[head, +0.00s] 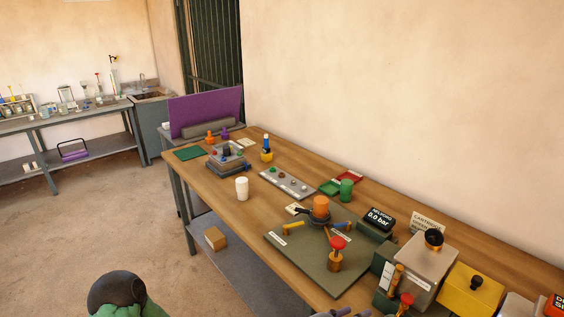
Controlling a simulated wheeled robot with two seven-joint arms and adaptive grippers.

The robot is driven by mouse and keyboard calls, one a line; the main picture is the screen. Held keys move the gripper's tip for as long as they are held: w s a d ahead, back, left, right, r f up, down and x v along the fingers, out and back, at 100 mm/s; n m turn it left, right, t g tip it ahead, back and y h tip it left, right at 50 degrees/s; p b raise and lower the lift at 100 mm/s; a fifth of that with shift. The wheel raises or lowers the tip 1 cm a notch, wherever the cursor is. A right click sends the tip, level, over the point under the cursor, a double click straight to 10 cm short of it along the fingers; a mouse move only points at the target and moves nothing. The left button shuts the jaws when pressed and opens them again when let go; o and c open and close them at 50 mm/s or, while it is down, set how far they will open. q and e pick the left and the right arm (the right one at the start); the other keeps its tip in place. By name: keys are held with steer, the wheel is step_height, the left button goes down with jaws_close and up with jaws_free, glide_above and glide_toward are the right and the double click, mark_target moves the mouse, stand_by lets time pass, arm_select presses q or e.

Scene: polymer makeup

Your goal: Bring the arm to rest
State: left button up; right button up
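Neither of my grippers shows clearly in the head view. A black rounded part with green below it shows at the bottom left, in front of the bench, and seems to be a link of my own arm. Small grey and purple tips (343,313) are cut off by the bottom edge near the bench's front; I cannot tell what they belong to. The wooden bench (215,203) runs from the middle to the lower right. On it, a green-grey plate (290,253) carries an orange-topped part (321,206) and a red-knobbed post (336,253).
A pressure display (380,218) reads 0.0 bar. A grey box (425,262) and a yellow box (470,292) stand at the right. A white cup (242,188), an indicator panel (287,183) and a green cylinder (346,189) stand on the bench. Open floor lies left.

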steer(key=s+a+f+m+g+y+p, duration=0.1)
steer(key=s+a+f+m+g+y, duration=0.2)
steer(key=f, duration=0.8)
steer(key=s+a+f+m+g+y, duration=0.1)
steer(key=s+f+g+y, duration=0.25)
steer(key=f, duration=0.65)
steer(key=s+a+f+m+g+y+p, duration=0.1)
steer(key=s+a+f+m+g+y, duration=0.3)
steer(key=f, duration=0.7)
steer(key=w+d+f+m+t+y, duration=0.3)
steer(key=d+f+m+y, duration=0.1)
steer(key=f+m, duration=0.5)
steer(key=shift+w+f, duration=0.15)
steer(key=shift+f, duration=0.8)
steer(key=shift+p, duration=0.3)
